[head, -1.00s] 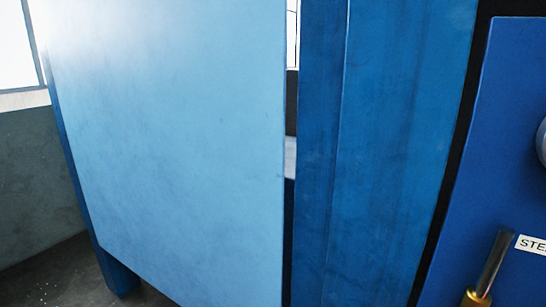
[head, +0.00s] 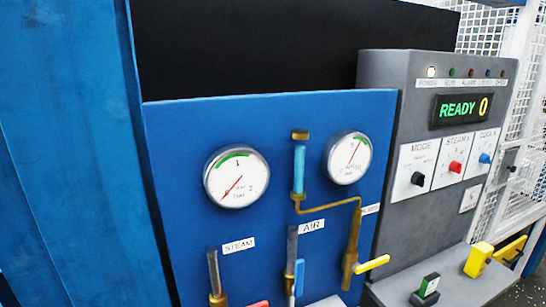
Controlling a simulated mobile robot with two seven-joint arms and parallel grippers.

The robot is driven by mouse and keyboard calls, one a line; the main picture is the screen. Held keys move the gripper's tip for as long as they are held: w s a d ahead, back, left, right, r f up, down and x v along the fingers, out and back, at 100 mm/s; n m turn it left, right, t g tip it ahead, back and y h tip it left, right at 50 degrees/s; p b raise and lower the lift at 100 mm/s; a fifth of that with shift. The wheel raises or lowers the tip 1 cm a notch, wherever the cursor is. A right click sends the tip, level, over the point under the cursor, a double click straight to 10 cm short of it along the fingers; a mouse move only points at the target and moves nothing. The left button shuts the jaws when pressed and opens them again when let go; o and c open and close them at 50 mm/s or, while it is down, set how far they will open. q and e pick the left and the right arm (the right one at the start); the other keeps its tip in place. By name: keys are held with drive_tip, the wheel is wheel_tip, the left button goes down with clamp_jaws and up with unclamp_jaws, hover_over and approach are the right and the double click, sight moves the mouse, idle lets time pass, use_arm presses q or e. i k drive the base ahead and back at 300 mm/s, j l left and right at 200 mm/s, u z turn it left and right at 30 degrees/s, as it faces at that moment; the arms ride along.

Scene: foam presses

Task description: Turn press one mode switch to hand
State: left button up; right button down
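The mode switch is a black knob (head: 417,179) on a white plate labelled MODE, on the grey control panel (head: 385,95) at the right of the head view. The lettering around the knob is too small to read, so I cannot tell its position. A display (head: 463,109) above it reads READY in green with a yellow symbol. Neither of my grippers shows in the head view.
Red (head: 455,167) and blue (head: 485,158) knobs sit right of the mode switch. A blue board (head: 285,125) left of the panel carries two gauges, pipes and valve handles. White mesh fencing (head: 525,45) is at right.

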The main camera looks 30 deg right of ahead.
sight(418, 179)
drive_tip(key=k+z, duration=0.15)
drive_tip(key=z, duration=1.7)
